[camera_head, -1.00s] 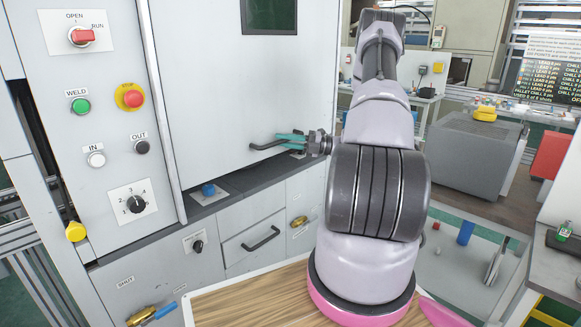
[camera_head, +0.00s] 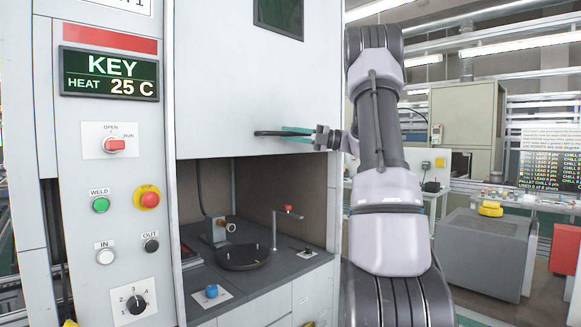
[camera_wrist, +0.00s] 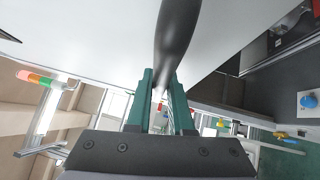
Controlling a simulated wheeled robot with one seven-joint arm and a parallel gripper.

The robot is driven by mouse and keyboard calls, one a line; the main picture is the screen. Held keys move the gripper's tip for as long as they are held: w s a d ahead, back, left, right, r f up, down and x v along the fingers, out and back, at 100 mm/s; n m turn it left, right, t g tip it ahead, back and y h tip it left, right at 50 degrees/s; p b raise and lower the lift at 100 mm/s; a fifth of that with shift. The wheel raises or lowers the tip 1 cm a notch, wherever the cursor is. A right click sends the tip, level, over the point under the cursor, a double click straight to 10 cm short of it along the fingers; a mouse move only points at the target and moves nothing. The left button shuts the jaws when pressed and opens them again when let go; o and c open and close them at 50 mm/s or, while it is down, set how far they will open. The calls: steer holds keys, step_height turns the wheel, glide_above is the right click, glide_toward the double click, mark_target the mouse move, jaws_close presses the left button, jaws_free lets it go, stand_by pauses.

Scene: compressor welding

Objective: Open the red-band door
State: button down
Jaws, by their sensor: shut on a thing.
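The red-band door (camera_head: 250,90) is a white panel on the machine, with a small dark window near its top. It is raised, and an open chamber shows below its lower edge. Its dark bar handle (camera_head: 268,133) runs along the lower part of the panel. My gripper (camera_head: 300,134) has teal fingers and is shut on the handle from the right. In the wrist view the dark handle (camera_wrist: 178,35) passes between the teal fingers (camera_wrist: 162,95). A red band (camera_head: 110,38) lies across the top of the control panel, above a display reading KEY, HEAT 25 C.
Inside the chamber are a round black plate (camera_head: 244,257), a small fixture (camera_head: 217,232) and a red-topped post (camera_head: 287,210). A blue knob (camera_head: 211,292) sits at the chamber's front. The control panel (camera_head: 118,225) stands to the left. A grey cabinet (camera_head: 483,255) stands at the right.

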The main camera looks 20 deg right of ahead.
mark_target(292, 101)
step_height(292, 101, up, 10)
steer(key=shift+r, duration=0.2)
steer(key=c, duration=0.8)
jaws_free()
steer(key=shift+d+f, duration=0.1)
steer(key=shift+d, duration=0.05)
steer(key=v, duration=1)
steer(key=shift+d, duration=0.3)
steer(key=shift+s, duration=0.15)
